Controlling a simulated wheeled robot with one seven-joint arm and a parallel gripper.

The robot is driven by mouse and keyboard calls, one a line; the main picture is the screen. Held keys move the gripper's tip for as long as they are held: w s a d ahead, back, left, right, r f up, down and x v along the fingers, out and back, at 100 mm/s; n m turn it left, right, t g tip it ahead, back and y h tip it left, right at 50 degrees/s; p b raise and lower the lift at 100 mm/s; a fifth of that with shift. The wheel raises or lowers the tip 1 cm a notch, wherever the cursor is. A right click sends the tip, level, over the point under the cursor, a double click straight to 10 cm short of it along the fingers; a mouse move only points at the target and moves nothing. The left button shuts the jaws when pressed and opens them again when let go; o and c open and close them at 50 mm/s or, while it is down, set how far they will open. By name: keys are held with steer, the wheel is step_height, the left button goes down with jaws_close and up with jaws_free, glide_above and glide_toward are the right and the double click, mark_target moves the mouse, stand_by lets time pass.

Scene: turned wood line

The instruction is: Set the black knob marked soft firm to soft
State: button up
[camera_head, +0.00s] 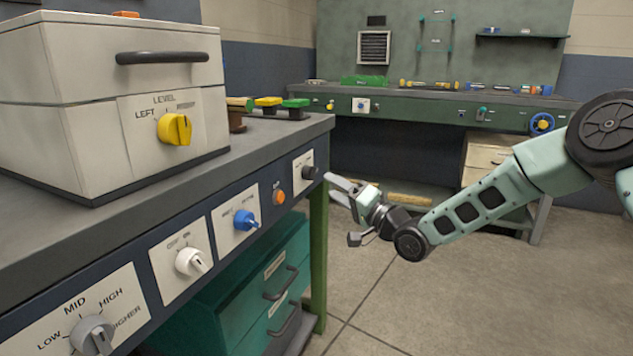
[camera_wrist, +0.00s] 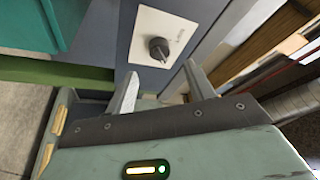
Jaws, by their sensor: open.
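The black knob (camera_head: 309,172) sits on a small white plate (camera_head: 303,158) at the right end of the bench's front panel. In the wrist view the knob (camera_wrist: 158,48) shows a pale pointer line, and the plate's lettering is too small to read. My gripper (camera_head: 337,188) is just right of the knob in the head view, apart from it. In the wrist view my gripper (camera_wrist: 162,88) is open and empty, one finger on each side below the knob, which lies ahead between them.
Along the same panel are an orange button (camera_head: 279,197), a blue knob (camera_head: 246,220), a white knob (camera_head: 191,262) and a grey knob (camera_head: 93,335). Teal drawers (camera_head: 245,300) stand below. A cream box with a yellow knob (camera_head: 174,129) is on top. Open floor lies right.

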mark_target(315, 176)
steer(key=b+x, duration=0.1)
steer(key=x, duration=0.6)
steer(key=shift+a, duration=0.1)
steer(key=c, duration=1)
